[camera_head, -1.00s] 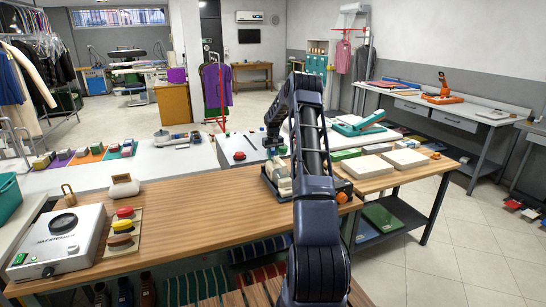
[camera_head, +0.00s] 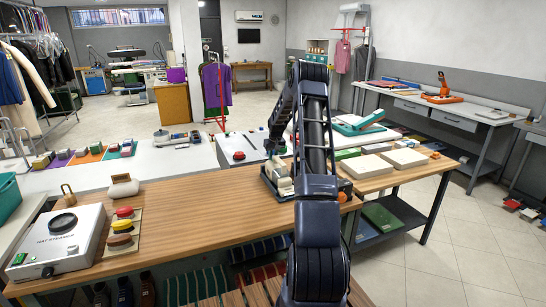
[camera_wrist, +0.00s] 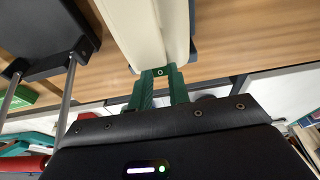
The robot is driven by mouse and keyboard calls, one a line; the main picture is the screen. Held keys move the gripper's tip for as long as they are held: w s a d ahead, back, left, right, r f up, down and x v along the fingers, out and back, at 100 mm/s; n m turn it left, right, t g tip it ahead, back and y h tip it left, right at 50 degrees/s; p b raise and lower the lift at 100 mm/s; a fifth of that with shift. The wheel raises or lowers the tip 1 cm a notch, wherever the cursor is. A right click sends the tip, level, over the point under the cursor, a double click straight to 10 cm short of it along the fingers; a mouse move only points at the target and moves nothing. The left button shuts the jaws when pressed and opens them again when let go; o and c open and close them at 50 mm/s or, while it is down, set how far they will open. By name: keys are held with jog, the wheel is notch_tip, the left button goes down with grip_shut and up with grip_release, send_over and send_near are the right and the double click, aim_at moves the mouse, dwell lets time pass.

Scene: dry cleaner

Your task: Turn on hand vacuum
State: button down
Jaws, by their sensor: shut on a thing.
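A cream device that looks like the hand vacuum (camera_head: 283,184) sits in a dark base on the wooden table, left of my arm. In the wrist view its long cream body (camera_wrist: 148,28) runs up from my fingers, with bare wood on both sides. My gripper (camera_wrist: 160,72) has green fingers shut on the near end of this body. A small round mark shows between the fingertips. In the head view my gripper (camera_head: 274,148) comes down on the device from above and behind. Its contact is too small to tell there, and the device's switch state cannot be made out.
Pale blocks (camera_head: 404,158) lie on the right. A dark box with metal rods (camera_wrist: 50,35) is close at left in the wrist view.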

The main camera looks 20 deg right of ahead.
jog(key=c, duration=1.3)
grip_release()
jog(key=shift+r, duration=0.1)
jog(key=shift+v, duration=5.3)
